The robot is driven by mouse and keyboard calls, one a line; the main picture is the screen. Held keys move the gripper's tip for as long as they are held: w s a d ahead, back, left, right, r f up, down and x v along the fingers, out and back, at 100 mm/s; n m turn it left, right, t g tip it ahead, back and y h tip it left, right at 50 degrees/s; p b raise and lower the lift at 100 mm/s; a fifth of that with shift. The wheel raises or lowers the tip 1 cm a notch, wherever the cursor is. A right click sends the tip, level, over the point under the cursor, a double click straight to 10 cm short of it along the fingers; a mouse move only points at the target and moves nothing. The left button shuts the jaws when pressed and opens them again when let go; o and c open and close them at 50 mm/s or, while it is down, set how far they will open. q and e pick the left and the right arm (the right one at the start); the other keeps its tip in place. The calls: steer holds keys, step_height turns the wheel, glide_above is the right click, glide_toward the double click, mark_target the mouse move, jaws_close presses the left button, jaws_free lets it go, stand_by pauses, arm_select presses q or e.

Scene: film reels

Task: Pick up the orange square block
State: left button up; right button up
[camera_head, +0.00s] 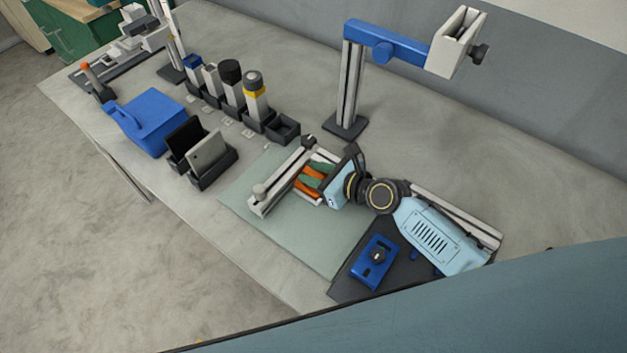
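Orange pieces (307,189) with green between them show on the pale green mat (246,200), inside a light grey rail frame (279,181). I cannot tell whether they are the orange square block or parts of something else. My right gripper (318,181), at the end of the light blue arm, is right at these pieces from the right side. Its body hides their right part. Its fingers are too small and covered to tell whether it is open or holds something. My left gripper is not in view.
A blue box (150,121), a black holder (214,170) and several dark bins with bottles (256,97) stand left of the mat. A post with a blue arm (388,42) rises behind. A blue device (376,262) lies in front. The back right tabletop is clear.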

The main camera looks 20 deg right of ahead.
steer(key=shift+w+a, duration=0.1)
jaws_close()
